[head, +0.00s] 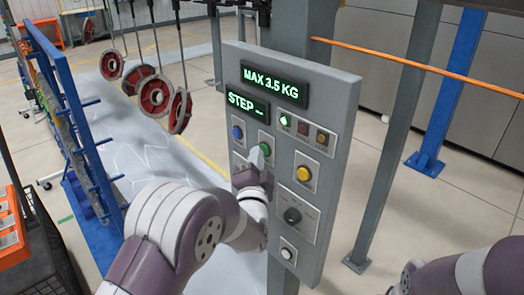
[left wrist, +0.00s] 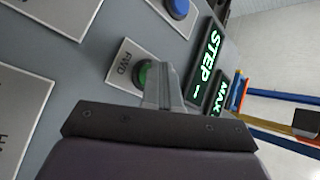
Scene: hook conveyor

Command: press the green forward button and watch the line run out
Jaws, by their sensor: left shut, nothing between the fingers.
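The green button (head: 265,142) sits on the grey control panel (head: 343,112), below the STEP display. In the left wrist view the green button (left wrist: 143,74) is on a plate marked FWD, partly hidden by my fingers. My left gripper (head: 260,156) is shut and empty, its fingertips just in front of the green button and overlapping its lower edge. In the left wrist view the shut fingers (left wrist: 169,80) lie beside and over the button's edge. I cannot tell whether they touch it. My right gripper is out of view.
The panel also has a blue button (head: 237,132), a yellow button (head: 303,174), a black knob (head: 292,216) and a white button (head: 287,253). The displays read MAX 3.5 KG (head: 274,86) and STEP (head: 247,105). Red discs (head: 155,96) hang from hooks behind, left of the panel.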

